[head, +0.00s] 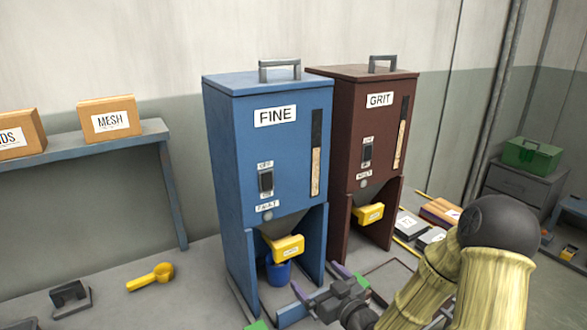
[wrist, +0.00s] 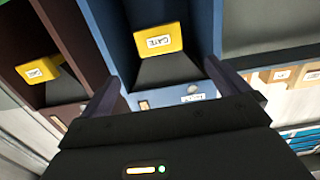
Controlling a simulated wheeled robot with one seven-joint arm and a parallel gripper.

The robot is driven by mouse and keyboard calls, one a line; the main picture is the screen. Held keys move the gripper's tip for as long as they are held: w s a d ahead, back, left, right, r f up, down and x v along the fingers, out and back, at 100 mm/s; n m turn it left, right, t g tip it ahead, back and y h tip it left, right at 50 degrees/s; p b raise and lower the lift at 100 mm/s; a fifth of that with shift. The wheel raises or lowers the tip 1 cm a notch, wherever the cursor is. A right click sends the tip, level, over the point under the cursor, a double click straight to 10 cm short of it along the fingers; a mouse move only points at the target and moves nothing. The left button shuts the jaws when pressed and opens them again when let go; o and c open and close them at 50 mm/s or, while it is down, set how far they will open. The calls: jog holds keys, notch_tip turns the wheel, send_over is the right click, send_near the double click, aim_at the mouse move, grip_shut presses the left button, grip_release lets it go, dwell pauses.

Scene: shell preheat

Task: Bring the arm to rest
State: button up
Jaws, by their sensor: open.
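My arm reaches in from the lower right of the head view. My gripper (head: 319,281) is open and empty, in front of the blue FINE hopper (head: 270,145) near its legs. In the wrist view the jaws of my gripper (wrist: 161,86) stand wide apart, with nothing seen between them but the hopper behind. The yellow gate (wrist: 160,42) of the blue hopper shows there beyond the jaws, apart from them. In the head view a blue bucket (head: 278,273) stands under that gate, partly hidden by it.
The maroon GRIT hopper (head: 370,125) stands right of the blue one. A yellow scoop (head: 151,277) lies on the surface at left. Cardboard boxes, one marked MESH (head: 110,119), sit on a shelf (head: 80,146). A green case (head: 532,154) is on a grey cabinet at right.

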jog(key=s+d+r+m+g+h+p, duration=0.3)
jog(key=s+g, duration=0.3)
jog(key=s, duration=0.3)
jog(key=s+d+r+m+g+h+p, duration=0.3)
jog(key=s+d+r+g+h+p, duration=0.1)
jog(key=s, duration=0.5)
jog(key=shift+s+d+r+g+h+p, duration=0.2)
jog(key=shift+r+g+h+p, duration=0.35)
jog(key=shift+g+h+p, duration=0.4)
dwell(0.8)
